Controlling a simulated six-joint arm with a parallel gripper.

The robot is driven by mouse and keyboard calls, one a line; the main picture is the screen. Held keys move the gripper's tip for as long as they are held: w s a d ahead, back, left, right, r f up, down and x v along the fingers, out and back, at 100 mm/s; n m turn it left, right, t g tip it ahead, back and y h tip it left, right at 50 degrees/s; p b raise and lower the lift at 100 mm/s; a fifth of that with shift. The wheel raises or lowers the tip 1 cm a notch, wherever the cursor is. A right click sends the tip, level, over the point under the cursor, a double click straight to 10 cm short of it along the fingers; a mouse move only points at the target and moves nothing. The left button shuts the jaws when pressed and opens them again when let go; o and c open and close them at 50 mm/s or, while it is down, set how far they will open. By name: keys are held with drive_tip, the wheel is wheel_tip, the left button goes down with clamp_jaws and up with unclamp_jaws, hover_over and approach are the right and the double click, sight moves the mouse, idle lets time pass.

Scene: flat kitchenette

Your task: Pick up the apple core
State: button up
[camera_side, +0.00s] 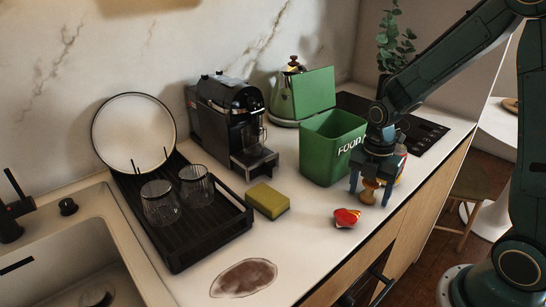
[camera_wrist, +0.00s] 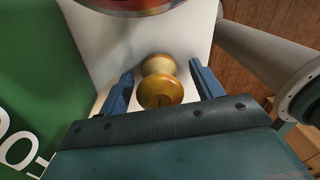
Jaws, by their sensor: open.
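The apple core (camera_side: 368,192) stands upright on the white counter, beside the green food bin. It has a yellow-brown top, and in the wrist view the core (camera_wrist: 160,84) shows its narrow pale middle. My gripper (camera_side: 370,196) points down over it, with one blue finger on each side. In the wrist view my gripper (camera_wrist: 161,80) is open, with a visible gap between each finger and the core. The core's far lower part is partly hidden by its own top in the wrist view.
The green bin (camera_side: 323,160) with its lid raised stands close left of my gripper. A red crumpled scrap (camera_side: 346,217) lies in front. A round can (camera_side: 402,165) stands just behind my gripper. A sponge (camera_side: 267,200) and dish rack (camera_side: 185,235) are farther left. The counter's front edge is near.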

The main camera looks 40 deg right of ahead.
drive_tip(key=c, duration=1.1)
drive_tip(key=shift+o, duration=0.2)
drive_tip(key=shift+r, duration=0.1)
wheel_tip(320, 180, up, 20)
idle(0.6)
